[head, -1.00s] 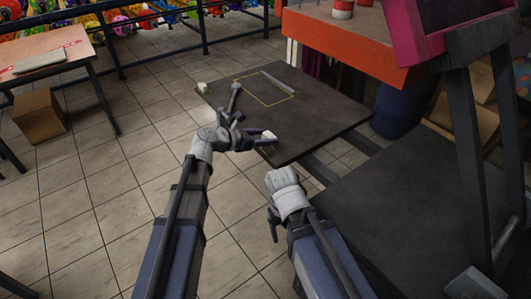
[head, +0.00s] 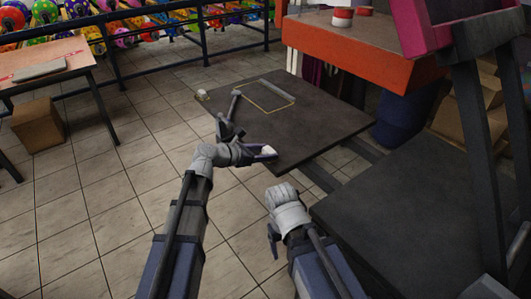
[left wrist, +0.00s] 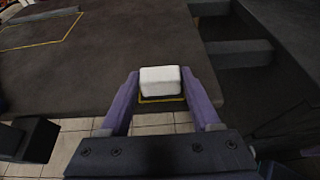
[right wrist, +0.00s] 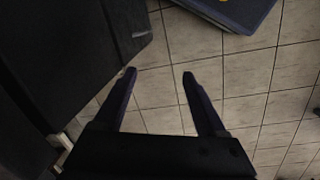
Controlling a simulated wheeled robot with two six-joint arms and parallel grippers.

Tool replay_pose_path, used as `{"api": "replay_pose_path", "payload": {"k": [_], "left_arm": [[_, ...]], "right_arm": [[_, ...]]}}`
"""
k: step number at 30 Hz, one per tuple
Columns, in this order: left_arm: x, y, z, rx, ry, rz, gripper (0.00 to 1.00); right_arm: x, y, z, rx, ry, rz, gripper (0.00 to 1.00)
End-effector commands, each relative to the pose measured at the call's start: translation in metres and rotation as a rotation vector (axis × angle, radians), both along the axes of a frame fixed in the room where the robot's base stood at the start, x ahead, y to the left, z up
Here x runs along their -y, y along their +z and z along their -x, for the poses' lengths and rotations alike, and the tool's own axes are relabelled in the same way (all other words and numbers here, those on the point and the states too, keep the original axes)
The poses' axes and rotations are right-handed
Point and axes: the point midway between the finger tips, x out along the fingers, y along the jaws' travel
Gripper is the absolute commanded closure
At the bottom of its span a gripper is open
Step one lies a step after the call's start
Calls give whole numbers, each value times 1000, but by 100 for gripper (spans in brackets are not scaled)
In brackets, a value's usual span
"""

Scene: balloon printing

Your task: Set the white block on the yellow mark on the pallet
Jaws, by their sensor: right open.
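My left gripper (head: 264,154) is shut on a white block (left wrist: 160,79) at the near corner of the dark pallet (head: 320,125). The block also shows in the head view (head: 269,149). In the left wrist view, a finger lies along each side of it. A yellow mark (left wrist: 162,99) shows just below the block's near edge; the block hides the rest. I cannot tell whether the block touches the pallet. My right gripper (head: 273,240) is open and empty over the tiled floor, with its fingers apart in the right wrist view (right wrist: 160,75).
A yellow outline (head: 268,111) and a grey bar (head: 278,92) lie on the pallet's far part. An orange table (head: 350,45) stands behind, and a dark platform (head: 410,215) at right.

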Motion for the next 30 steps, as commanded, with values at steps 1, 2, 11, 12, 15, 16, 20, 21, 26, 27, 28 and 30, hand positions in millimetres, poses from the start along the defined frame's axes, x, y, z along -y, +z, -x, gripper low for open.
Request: {"api": "replay_pose_path", "payload": {"k": [1,2,11,12,15,16,20,21,26,27,28,30], "left_arm": [[0,1,0,0,0,0,30],[0,1,0,0,0,0,26],[0,1,0,0,0,0,9],[0,1,0,0,0,0,9],[0,3,0,0,0,0,9],[0,5,0,0,0,0,9],[-13,13,10,-1,3,0,9],[-19,16,15,-1,4,0,9],[-44,30,34,-1,5,1,9],[-50,33,38,-2,3,1,9],[-55,35,41,-1,4,0,9],[-64,40,48,0,2,0,9]], "right_arm": [[0,1,0,0,0,0,26],[0,1,0,0,0,0,26],[0,0,0,0,0,0,26],[0,0,0,0,0,0,26],[0,3,0,0,0,0,26],[0,5,0,0,0,0,26],[0,13,0,0,0,0,26],[0,16,0,0,0,0,26],[0,30,0,0,0,0,26],[0,33,0,0,0,0,26],[0,35,0,0,0,0,26],[0,40,0,0,0,0,26]]}}
